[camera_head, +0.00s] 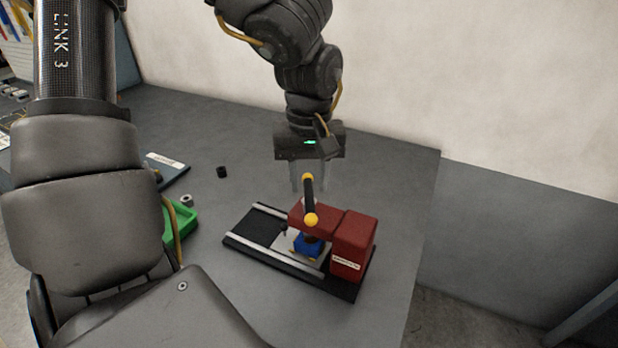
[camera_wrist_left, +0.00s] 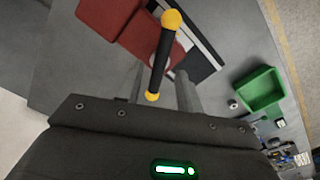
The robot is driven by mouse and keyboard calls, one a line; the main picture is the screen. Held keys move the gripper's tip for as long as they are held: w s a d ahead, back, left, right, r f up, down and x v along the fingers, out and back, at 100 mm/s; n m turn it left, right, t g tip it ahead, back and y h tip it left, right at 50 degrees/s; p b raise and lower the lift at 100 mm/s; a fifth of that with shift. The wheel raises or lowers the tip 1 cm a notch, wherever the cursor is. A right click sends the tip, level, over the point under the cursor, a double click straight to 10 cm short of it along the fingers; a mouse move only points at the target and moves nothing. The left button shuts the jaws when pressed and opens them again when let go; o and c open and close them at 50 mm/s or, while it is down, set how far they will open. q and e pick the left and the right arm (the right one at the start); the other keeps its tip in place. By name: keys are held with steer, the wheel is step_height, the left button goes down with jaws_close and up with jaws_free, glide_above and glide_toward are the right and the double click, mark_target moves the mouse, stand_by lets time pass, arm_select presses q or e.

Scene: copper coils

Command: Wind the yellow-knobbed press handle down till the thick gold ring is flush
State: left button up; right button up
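The red press (camera_head: 352,245) stands on a black base with light rails. Its black handle bar (camera_head: 309,198) has a yellow knob at each end, the far knob (camera_head: 307,177) and the near knob (camera_head: 312,219). A blue block (camera_head: 307,246) sits under the press head, with small gold bits at its edges. I cannot make out the thick gold ring or whether it is flush. My left gripper (camera_head: 308,184) is above the press at the far knob. In the left wrist view its fingers (camera_wrist_left: 160,78) are apart, with the handle's lower end between them. My right gripper is out of view.
A green bin (camera_head: 182,222), a small grey ring (camera_head: 186,200) and a black cylinder (camera_head: 222,172) lie left of the press. A dark panel (camera_head: 166,172) lies farther back. The table's right edge is close to the press. One of my arm links fills the left foreground.

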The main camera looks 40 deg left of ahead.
arm_select(q)
steer(key=shift+r+p, duration=1.35)
steer(key=shift+r, duration=0.75)
steer(key=shift+w, duration=0.1)
